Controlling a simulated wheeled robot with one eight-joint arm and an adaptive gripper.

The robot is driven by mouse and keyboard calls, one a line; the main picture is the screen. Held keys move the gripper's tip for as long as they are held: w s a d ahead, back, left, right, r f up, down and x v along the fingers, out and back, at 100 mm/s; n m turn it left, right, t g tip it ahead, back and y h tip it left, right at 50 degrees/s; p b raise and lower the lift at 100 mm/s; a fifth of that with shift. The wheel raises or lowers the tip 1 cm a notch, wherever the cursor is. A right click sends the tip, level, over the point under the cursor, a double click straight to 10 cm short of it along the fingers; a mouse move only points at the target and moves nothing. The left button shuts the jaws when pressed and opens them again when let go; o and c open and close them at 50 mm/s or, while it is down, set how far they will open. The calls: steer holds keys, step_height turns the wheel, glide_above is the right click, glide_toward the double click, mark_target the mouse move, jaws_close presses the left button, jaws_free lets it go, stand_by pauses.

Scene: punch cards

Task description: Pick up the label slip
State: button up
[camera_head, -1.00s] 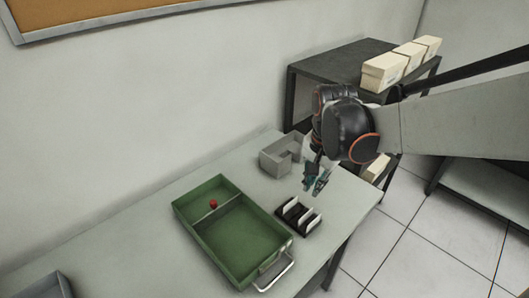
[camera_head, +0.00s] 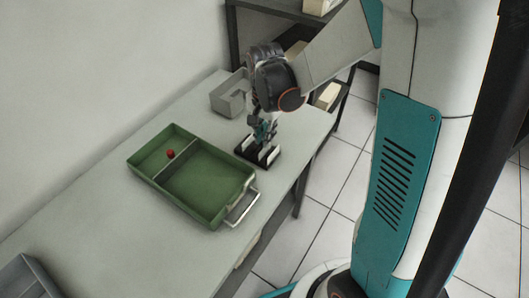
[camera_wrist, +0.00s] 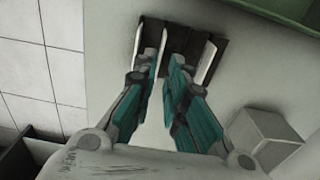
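A black rack (camera_head: 243,154) holding upright white slips stands on the table, right of the green tray. One white slip (camera_head: 247,143) shows at its left and another (camera_head: 272,156) at its right. In the wrist view the rack (camera_wrist: 183,40) is at the top, with a white slip (camera_wrist: 137,40) left of my fingers and one (camera_wrist: 206,62) right of them. My gripper (camera_wrist: 163,58) is over the rack's middle, fingers apart, with a narrow white slip (camera_wrist: 162,45) between the tips. I cannot tell whether they touch it. My gripper also shows in the head view (camera_head: 262,132).
The green tray (camera_head: 205,212) has a divider, a metal handle (camera_head: 243,208) and a small red ball (camera_head: 170,154). A grey holder (camera_head: 229,95) stands behind the rack. A grey bin (camera_head: 28,278) is at the lower left. The front-left tabletop is clear.

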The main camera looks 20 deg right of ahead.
mark_target(265, 151)
step_height(265, 151, down, 5)
steer(key=shift+s+a+f+b, duration=0.1)
steer(key=shift+b, duration=1)
steer(key=shift+c, duration=0.2)
jaws_close()
